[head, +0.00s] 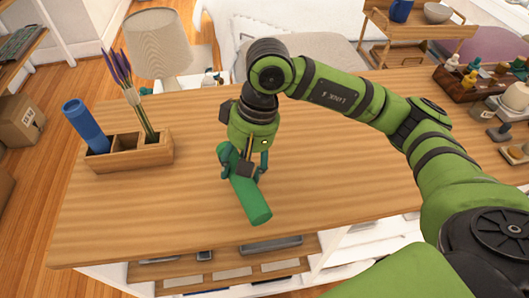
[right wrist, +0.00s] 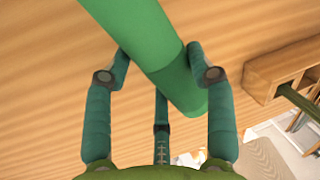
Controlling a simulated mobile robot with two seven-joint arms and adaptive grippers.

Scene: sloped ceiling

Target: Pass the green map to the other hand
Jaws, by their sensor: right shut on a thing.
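The green map (head: 252,201) is a rolled green tube over the wooden table in the head view. My right gripper (head: 245,170) points down and is shut on the map near its middle. The map's lower end sticks out toward the table's front edge; its other end is partly behind the fingers. In the right wrist view the map (right wrist: 150,40) runs slanting between the fingers of the right gripper (right wrist: 162,70). I cannot tell whether the map touches the tabletop. My left gripper is not in view.
A wooden holder (head: 105,158) with a blue tube (head: 87,127) and purple flowers (head: 128,80) stands at the table's left. A lamp (head: 158,45) is behind. A tray of bottles (head: 470,90) and small items are at the far right. The table's front middle (head: 160,215) is clear.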

